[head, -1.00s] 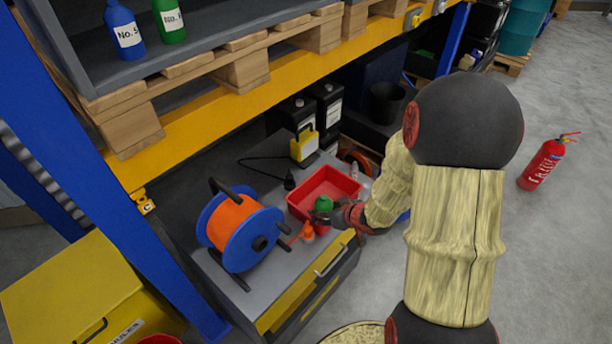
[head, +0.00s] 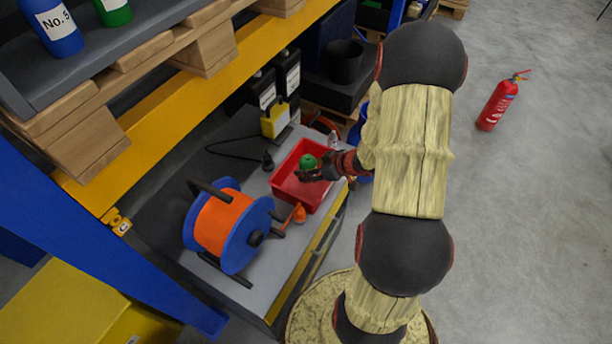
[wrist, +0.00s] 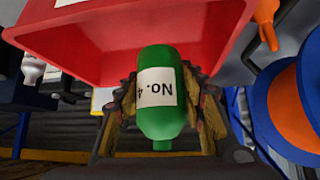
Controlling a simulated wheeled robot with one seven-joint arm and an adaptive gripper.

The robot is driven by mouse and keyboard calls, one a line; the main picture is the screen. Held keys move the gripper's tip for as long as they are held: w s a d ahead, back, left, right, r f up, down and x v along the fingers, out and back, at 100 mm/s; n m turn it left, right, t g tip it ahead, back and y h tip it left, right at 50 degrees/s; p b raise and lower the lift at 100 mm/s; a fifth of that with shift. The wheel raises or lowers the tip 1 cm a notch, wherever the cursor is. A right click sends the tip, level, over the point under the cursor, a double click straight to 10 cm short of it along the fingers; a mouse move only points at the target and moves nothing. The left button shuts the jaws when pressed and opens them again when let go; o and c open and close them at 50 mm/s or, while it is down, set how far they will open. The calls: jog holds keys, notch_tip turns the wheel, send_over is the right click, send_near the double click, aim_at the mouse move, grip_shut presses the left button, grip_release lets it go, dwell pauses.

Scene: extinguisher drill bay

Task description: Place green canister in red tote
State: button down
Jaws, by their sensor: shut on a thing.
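The green canister (head: 308,161) is in my gripper (head: 312,174), over the inside of the red tote (head: 287,190) in the head view. In the wrist view the canister (wrist: 163,115) carries a white label reading "No. 4", upside down, and sits between both fingers of my gripper (wrist: 163,100). The tote (wrist: 120,45) fills the top of the wrist view, beyond the canister. My gripper is shut on the canister. Whether the canister touches the tote is hidden. The tote stands on a grey bench top.
A cable reel (head: 230,228) with orange cable and an orange object (head: 298,213) stand beside the tote. A yellow device (head: 275,120) is behind it. Pallets and a shelf with a blue bottle (head: 52,27) overhang the back left. A fire extinguisher (head: 498,103) stands on open floor.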

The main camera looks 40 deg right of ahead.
jog(key=w+f, duration=0.1)
jog(key=d+f+b, duration=0.1)
jog(key=f, duration=0.1)
jog(key=w+d+f, duration=0.1)
jog(key=shift+w+f, duration=0.3)
jog(key=shift+w, duration=0.05)
jog(key=f, duration=0.1)
jog(key=f+b, duration=0.2)
jog(key=f, duration=0.1)
jog(key=shift+w+d, duration=0.2)
jog(key=shift+w, duration=0.05)
jog(key=shift+r, duration=0.15)
jog(key=c, duration=1.2)
grip_release()
jog(key=shift+f, duration=0.2)
jog(key=shift+o, duration=0.5)
